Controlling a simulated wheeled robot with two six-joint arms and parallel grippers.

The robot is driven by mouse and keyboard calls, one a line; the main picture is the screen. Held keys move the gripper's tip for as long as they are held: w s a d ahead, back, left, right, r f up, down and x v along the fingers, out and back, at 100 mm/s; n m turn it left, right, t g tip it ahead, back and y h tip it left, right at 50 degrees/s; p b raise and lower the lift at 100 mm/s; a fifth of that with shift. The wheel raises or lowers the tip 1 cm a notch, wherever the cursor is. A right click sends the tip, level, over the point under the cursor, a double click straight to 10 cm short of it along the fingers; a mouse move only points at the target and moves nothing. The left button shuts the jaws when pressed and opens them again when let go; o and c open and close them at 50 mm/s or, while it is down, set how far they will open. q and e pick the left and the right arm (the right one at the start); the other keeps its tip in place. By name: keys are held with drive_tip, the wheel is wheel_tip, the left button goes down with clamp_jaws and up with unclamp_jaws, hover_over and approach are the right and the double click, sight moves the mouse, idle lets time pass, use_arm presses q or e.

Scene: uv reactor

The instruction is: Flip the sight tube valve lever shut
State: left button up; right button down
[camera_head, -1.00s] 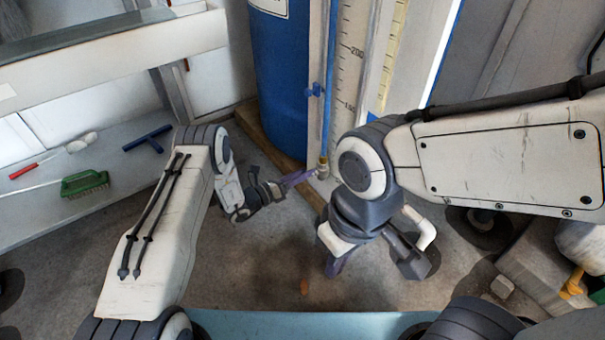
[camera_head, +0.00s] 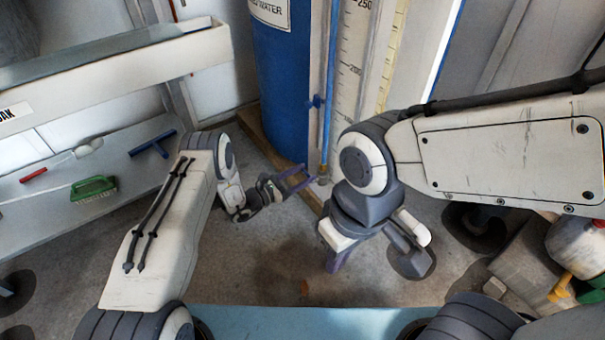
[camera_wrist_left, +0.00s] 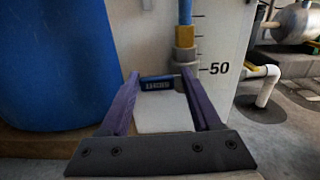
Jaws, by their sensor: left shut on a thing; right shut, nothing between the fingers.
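The sight tube (camera_head: 329,120) is a thin blue upright line beside a white scale board (camera_head: 350,75). Its brass and grey bottom fitting (camera_wrist_left: 184,58) shows in the left wrist view. A short blue lever (camera_wrist_left: 157,83) with raised lettering lies crosswise there, beside the fitting. My left gripper (camera_head: 308,176) is at the tube's foot. Its purple fingers are spaced apart, with the blue lever between the tips; a pale flat piece (camera_wrist_left: 162,112) shows below it. My right gripper (camera_head: 335,262) is shut and empty, pointing down, lower and to the right.
A blue drum (camera_head: 282,85) stands behind my left gripper, on a wooden base edge (camera_head: 262,138). A shelf at left holds a green brush (camera_head: 93,188) and a blue squeegee (camera_head: 152,144). Bottles and a block stand at far right. Grey floor is open between the arms.

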idle(0.3)
use_arm(q)
drive_tip(key=o, duration=1.4)
drive_tip(key=shift+c, duration=0.2)
drive_tip(key=p+v, duration=0.4)
drive_tip(key=v, duration=0.6)
drive_tip(key=shift+s+a+p, duration=0.15)
drive_tip(key=shift+a+p, duration=0.05)
drive_tip(key=shift+p, duration=0.1)
drive_tip(key=shift+r, duration=0.1)
